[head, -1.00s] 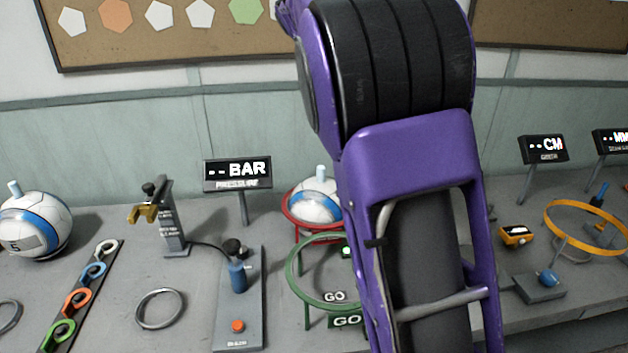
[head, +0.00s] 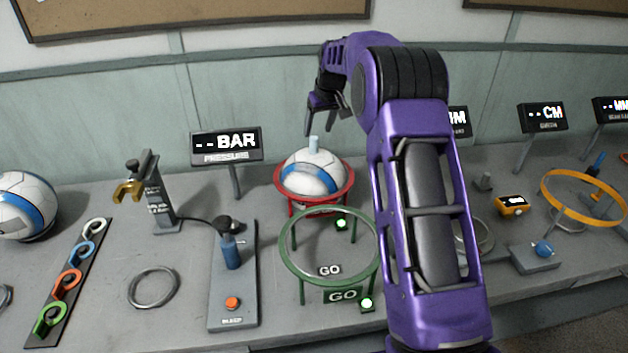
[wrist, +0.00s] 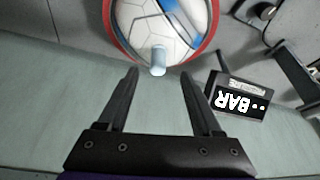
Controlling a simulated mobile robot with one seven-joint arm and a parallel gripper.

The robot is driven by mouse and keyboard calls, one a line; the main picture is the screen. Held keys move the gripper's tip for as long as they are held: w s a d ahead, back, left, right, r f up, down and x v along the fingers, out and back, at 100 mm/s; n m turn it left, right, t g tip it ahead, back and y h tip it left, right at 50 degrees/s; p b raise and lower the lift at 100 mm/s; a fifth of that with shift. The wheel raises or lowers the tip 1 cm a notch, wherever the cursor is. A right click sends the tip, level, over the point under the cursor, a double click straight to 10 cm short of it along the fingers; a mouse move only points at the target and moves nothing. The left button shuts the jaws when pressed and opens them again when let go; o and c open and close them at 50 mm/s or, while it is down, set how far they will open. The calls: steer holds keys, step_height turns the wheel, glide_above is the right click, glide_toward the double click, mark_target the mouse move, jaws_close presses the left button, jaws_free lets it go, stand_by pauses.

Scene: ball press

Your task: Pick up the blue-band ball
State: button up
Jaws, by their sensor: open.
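A white ball with a blue band (head: 314,172) sits in a red ring stand (head: 345,186) near the back of the bench, with a pale peg (head: 313,143) upright on its top. Another white ball with a blue band (head: 25,205) rests at the far left of the bench. My gripper (head: 322,120) is open and empty, above and close to the ball in the red ring. In the wrist view my gripper's two fingers (wrist: 161,72) point toward that ball (wrist: 155,30), with the peg (wrist: 158,60) between and just beyond the tips.
A green ring stand marked GO (head: 283,265) stands in front of the red one. Left are a pressure sign (head: 226,145), a bleed panel (head: 232,290), a post with a brass clamp (head: 160,195) and a loose ring (head: 153,287). An orange ring (head: 545,205) stands right.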

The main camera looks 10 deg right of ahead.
mark_target(314, 138)
steer(key=x, duration=0.4)
steer(key=w+x, duration=0.1)
steer(key=x, duration=0.3)
steer(key=shift+c, duration=0.2)
jaws_close()
steer(key=shift+r, duration=0.15)
stand_by(1.1)
